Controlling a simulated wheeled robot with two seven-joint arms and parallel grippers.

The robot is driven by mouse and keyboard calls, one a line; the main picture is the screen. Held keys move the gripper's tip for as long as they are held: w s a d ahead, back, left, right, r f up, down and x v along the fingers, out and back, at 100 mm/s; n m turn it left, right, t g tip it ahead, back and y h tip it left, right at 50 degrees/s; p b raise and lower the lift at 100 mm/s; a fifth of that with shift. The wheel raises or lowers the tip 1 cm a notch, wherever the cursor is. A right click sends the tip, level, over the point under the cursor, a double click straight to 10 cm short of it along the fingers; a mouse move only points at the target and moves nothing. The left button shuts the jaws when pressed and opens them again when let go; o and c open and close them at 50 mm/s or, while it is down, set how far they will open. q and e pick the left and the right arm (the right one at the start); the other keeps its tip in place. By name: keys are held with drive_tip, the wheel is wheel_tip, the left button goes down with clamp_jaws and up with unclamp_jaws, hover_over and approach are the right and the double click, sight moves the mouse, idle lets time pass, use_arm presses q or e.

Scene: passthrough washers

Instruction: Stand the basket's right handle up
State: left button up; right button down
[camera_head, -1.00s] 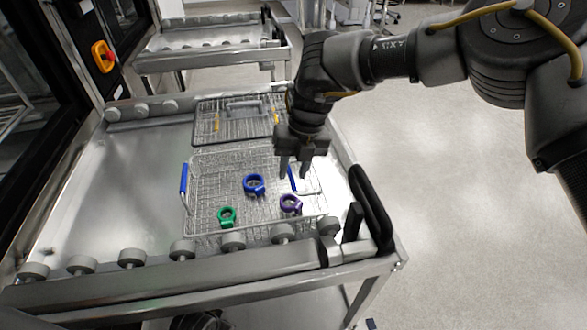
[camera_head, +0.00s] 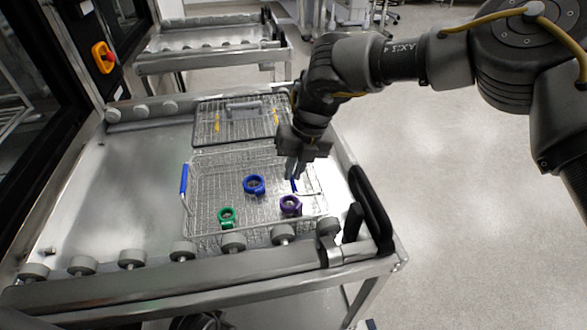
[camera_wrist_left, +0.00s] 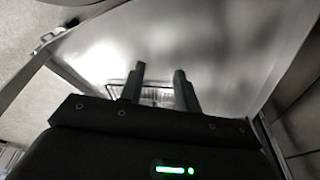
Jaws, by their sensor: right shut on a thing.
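The wire basket (camera_head: 225,190) lies on the steel cart top and holds a blue ring (camera_head: 254,184), a green ring (camera_head: 227,216) and a purple ring (camera_head: 290,205). The handle's exact tilt is hard to tell. My left gripper (camera_wrist_left: 160,82) is open and empty in the left wrist view, with basket wires blurred beyond it.
A second wire basket with a lid (camera_head: 240,120) and yellow clips lies behind. Rollers (camera_head: 182,250) line the cart's front edge, and a black cart handle (camera_head: 371,208) rises at the right. The cart's left surface (camera_head: 110,190) is bare.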

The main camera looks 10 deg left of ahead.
drive_tip(key=shift+w+d+r+g+y, duration=0.1)
drive_tip(key=shift+d+r+g+y, duration=0.15)
drive_tip(key=shift+y, duration=0.25)
drive_tip(key=shift+w+d+r+g+y, duration=0.15)
drive_tip(key=shift+g+y, duration=0.1)
drive_tip(key=shift+y, duration=0.25)
drive_tip(key=shift+w+d+r+g+y, duration=0.1)
drive_tip(key=shift+d+r+g+y, duration=0.1)
drive_tip(key=shift+y, duration=0.25)
drive_tip(key=shift+d+r+g+y, duration=0.1)
drive_tip(key=shift+g+y, duration=0.1)
drive_tip(key=shift+y, duration=0.25)
use_arm(q)
drive_tip(key=shift+r+b, duration=0.4)
drive_tip(key=shift+r, duration=0.35)
use_arm(e)
drive_tip(key=shift+w+d+r+g+y, duration=0.1)
drive_tip(key=shift+d+r+g+y, duration=0.1)
drive_tip(key=shift+y, duration=0.35)
drive_tip(key=shift+w+d+r+g+y, duration=0.1)
drive_tip(key=shift+d+g+y, duration=0.1)
drive_tip(key=shift+y, duration=0.35)
use_arm(q)
drive_tip(key=shift+s, duration=0.1)
